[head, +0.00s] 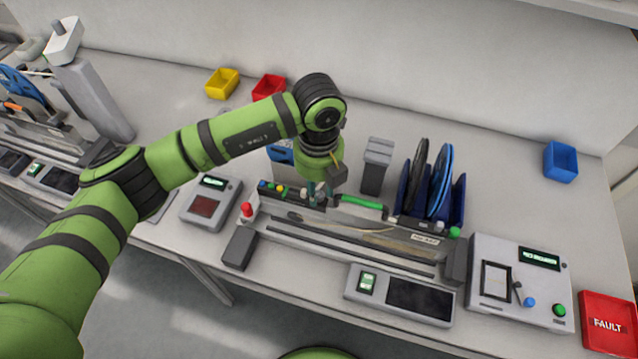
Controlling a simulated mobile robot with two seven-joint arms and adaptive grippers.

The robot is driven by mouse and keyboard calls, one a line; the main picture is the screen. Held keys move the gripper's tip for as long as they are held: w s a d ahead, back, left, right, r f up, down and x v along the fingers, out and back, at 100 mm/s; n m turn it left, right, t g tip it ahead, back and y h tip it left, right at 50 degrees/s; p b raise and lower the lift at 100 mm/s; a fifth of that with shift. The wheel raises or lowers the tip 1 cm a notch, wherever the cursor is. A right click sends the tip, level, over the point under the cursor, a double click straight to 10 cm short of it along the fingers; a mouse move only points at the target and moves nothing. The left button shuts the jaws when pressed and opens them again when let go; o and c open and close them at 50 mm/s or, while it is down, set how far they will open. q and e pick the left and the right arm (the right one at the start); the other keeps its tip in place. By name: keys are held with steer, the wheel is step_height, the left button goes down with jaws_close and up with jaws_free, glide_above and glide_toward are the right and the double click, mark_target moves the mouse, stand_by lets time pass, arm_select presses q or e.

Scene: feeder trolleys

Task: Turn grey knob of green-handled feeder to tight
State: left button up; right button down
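A feeder with a green handle (361,202) lies on the bench in the middle of the head view, its long dark rails running to the right. My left gripper (318,192) points down over the feeder's left part, just left of the green handle. The grey knob is not clearly visible; the gripper covers that spot. The fingers are small and dark against the feeder, so I cannot tell whether they are open, shut or touching a part. My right gripper is not in view.
Blue and black reels (440,180) stand in a rack behind the feeder. A grey post (376,165) stands behind the handle. A display panel (405,295) lies in front, a control box (520,282) and red FAULT tray (608,322) at right. Yellow (222,83) and blue bins (561,162) stand behind.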

arm_select(q)
steer(key=shift+f, duration=0.6)
steer(key=shift+c, duration=0.4)
jaws_close()
